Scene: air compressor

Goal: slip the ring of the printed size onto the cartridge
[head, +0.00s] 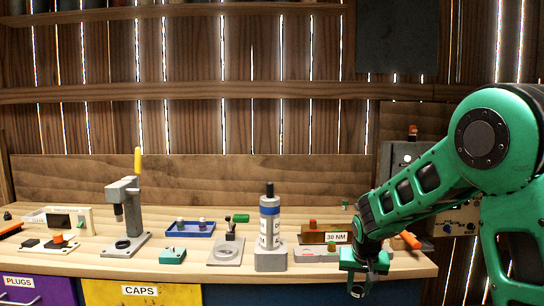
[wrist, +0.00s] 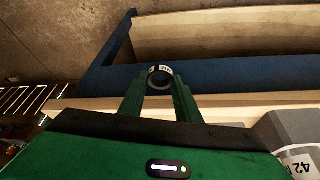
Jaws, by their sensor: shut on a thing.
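My gripper (head: 362,284) hangs at the table's front edge, right of the cartridge. In the wrist view, my gripper (wrist: 159,85) is shut on a dark ring (wrist: 160,78) with a white printed label on its rim; the print is too small to read. The cartridge (head: 269,225) stands upright in a grey block (head: 271,262); it is grey-blue with a white label and a dark top. In the wrist view, a white label (wrist: 300,164) at the lower right, partly cut off, reads "42 M". The ring is apart from the cartridge.
A box marked "30 NM" (head: 337,237) stands right of the cartridge. A press with a yellow handle (head: 126,215), a blue tray (head: 190,229) and a grey plate (head: 227,253) stand to the left. A blue drawer (wrist: 98,80) with a pale wooden inside appears open beyond the ring.

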